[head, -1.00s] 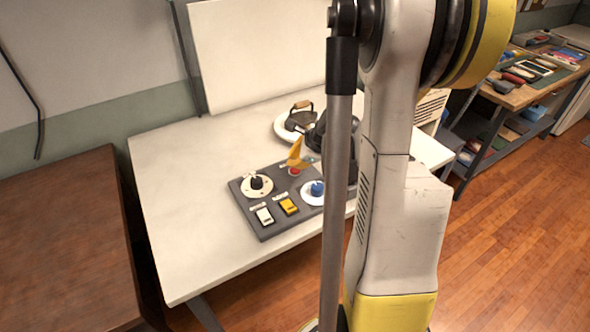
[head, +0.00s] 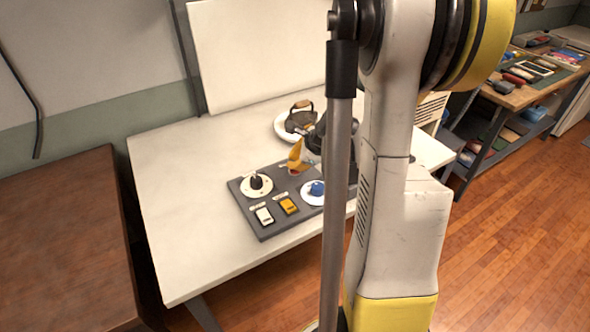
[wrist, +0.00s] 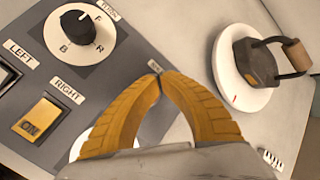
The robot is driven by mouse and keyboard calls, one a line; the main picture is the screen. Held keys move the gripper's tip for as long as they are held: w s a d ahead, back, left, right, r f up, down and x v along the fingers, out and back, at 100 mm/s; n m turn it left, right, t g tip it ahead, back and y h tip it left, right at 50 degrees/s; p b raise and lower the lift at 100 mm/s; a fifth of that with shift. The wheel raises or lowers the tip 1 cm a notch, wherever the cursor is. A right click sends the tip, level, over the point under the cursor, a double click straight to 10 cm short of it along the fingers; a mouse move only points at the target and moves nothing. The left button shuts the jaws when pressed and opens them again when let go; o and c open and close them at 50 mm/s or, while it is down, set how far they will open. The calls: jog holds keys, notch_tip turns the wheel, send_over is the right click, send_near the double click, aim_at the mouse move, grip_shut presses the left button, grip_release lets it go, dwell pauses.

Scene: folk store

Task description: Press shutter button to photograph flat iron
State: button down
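The flat iron (head: 299,119), dark with a wooden handle, stands on a white round plate (head: 281,132); it also shows in the wrist view (wrist: 255,62). The grey control panel (head: 268,226) lies in front of it on the white table. My gripper (head: 295,158) points down over the panel's far part. In the wrist view its yellow fingertips (wrist: 156,73) meet with nothing seen between them. A small label shows just behind the tips. The red button is mostly hidden by the fingers, and I cannot tell whether they touch it.
The panel also has a black knob (head: 256,182), a blue knob (head: 317,188), a white switch (head: 264,215) and a yellow switch (head: 289,205). A white backdrop (head: 262,50) stands behind. A brown table (head: 60,240) is at left. The white table's left side is clear.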

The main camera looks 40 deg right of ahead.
jog(key=shift+f+b, duration=0.35)
jog(key=shift+f, duration=0.05)
jog(key=shift+r, duration=0.15)
dwell(0.5)
jog(key=shift+r+p, duration=0.65)
jog(key=shift+r, duration=0.1)
jog(key=shift+r+p, duration=1.85)
jog(key=shift+r, duration=0.65)
